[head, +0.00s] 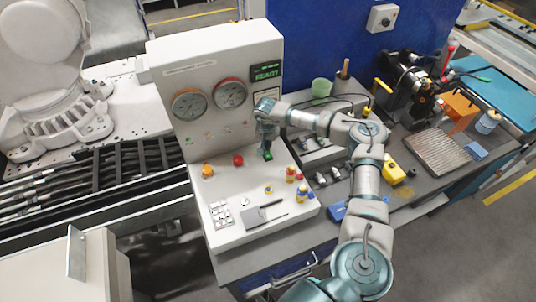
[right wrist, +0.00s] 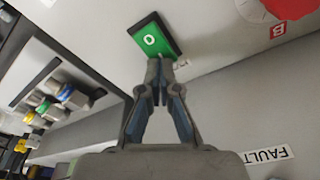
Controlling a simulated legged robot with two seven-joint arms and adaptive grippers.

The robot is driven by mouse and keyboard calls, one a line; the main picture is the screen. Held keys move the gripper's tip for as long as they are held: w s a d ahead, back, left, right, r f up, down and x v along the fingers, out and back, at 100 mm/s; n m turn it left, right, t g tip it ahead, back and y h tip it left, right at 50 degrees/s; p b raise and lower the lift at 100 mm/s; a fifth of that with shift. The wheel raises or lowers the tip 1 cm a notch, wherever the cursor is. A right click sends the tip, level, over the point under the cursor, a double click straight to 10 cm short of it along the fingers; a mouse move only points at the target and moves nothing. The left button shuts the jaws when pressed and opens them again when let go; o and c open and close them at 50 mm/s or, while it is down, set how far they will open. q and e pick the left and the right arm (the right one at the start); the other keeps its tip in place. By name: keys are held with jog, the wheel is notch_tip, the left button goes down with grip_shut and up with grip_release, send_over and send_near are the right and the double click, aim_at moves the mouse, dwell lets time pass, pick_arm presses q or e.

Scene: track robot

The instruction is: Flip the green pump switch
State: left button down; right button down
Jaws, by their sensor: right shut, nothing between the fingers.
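The green pump switch (right wrist: 150,38) is a green rocker in a black frame, marked "O", on the pale panel in the right wrist view. My right gripper (right wrist: 160,72) is shut and empty, its fingertips at the lower edge of the switch; I cannot tell whether they touch it. In the head view my right gripper (head: 267,150) points down at the console's sloped panel, and the switch is mostly hidden by it. My left gripper is not in view.
A red knob (head: 238,160) and an orange knob (head: 207,170) sit left of my gripper. Two gauges (head: 230,94) are on the upright panel.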

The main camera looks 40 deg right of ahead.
jog(key=shift+d+f, duration=0.1)
jog(key=shift+f, duration=0.05)
jog(key=shift+a+r, duration=0.3)
jog(key=shift+r, duration=0.05)
jog(key=shift+a+r+p, duration=0.25)
jog(key=shift+r+p, duration=0.3)
jog(key=shift+r, duration=0.1)
jog(key=shift+a+r+p, duration=0.2)
jog(key=shift+r+p, duration=0.3)
jog(key=shift+r, duration=0.1)
jog(key=shift+r+p, duration=0.55)
jog(key=shift+r, duration=0.15)
jog(key=shift+d+r+p, duration=0.55)
jog(key=shift+r+p, duration=0.7)
jog(key=shift+r, duration=0.1)
jog(key=shift+a+r, duration=0.1)
jog(key=shift+a, duration=0.35)
jog(key=shift+d, duration=0.15)
